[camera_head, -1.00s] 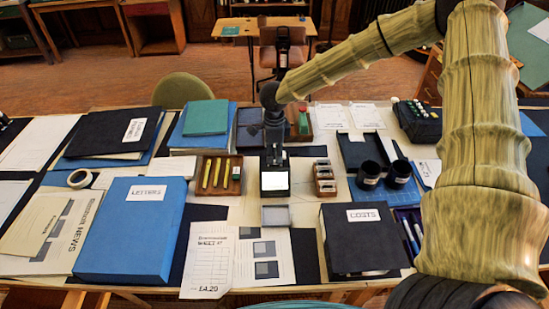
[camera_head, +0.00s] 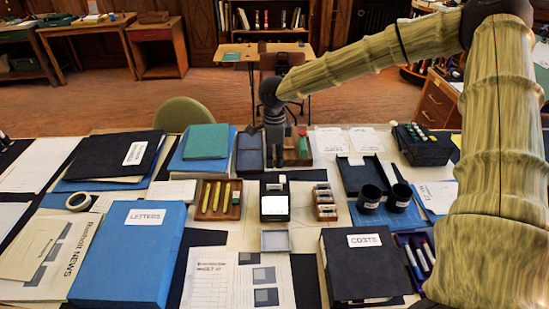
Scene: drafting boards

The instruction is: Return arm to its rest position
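My arm reaches in from the right, and my gripper (camera_head: 275,165) hangs pointing down over the middle of the table. It is dark and small here, so I cannot tell whether its fingers are open or shut. No held object can be made out. Below its tips, apart in the picture, is a small black device with a bright white top (camera_head: 274,205). The gripper partly covers the dark items behind it.
A wooden tray with yellow pencils (camera_head: 230,213) and a wooden tray of small pieces (camera_head: 326,212) flank the device. Two black cups (camera_head: 369,199) stand to the right. A blue LETTERS box (camera_head: 125,270) and black COSTS box (camera_head: 365,278) stand in front. A green chair (camera_head: 187,112) is behind.

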